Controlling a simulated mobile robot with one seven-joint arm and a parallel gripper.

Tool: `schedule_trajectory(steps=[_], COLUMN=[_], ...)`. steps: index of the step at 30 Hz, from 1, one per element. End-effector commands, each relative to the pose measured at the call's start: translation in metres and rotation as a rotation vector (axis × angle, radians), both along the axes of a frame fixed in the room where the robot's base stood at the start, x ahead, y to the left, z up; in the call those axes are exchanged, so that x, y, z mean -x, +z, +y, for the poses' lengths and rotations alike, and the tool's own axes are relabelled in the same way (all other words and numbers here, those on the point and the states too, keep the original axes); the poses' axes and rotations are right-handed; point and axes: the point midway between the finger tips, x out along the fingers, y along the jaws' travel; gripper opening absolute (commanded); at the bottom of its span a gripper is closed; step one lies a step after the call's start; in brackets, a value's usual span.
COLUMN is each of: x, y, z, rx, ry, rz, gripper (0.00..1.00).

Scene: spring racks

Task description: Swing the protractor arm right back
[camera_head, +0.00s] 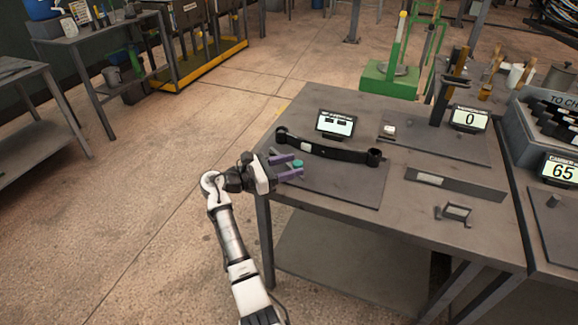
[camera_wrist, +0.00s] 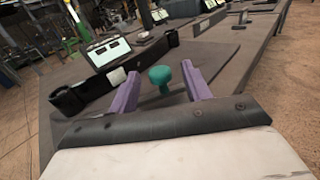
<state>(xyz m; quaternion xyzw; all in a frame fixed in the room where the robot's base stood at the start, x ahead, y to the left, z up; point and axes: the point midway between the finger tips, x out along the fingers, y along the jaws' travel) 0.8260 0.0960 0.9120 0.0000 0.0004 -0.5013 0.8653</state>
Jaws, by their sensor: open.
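My gripper (camera_head: 298,168) is open at the front left of the grey table. Its two purple fingers (camera_wrist: 160,72) stand either side of a teal knob (camera_head: 299,163), with visible gaps in the wrist view. The knob (camera_wrist: 161,79) has a rounded top on a narrower stem. It is over a dark flat plate (camera_head: 345,185). A dark curved leaf spring (camera_head: 340,153) with an eye at each end lies just behind the knob. No part is clearly marked as the protractor arm; what the knob is fixed to is unclear.
A small display (camera_head: 336,123) stands behind the spring. Further right are a dark upright post (camera_head: 440,102), a display reading 0 (camera_head: 470,118), a flat labelled bar (camera_head: 455,184) and a small bracket (camera_head: 455,212). A display reading 65 (camera_head: 558,169) is on the neighbouring table.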

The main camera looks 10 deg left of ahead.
Motion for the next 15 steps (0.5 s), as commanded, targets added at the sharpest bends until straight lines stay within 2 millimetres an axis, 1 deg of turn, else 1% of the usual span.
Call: schedule_trajectory(steps=[5,15], x=[0.01,0.048], y=[-0.002,-0.002], z=[0.02,0.086], rx=[0.0,0.0], ry=[0.005,0.004], rz=[-0.001,-0.001], gripper=[0.48,0.48])
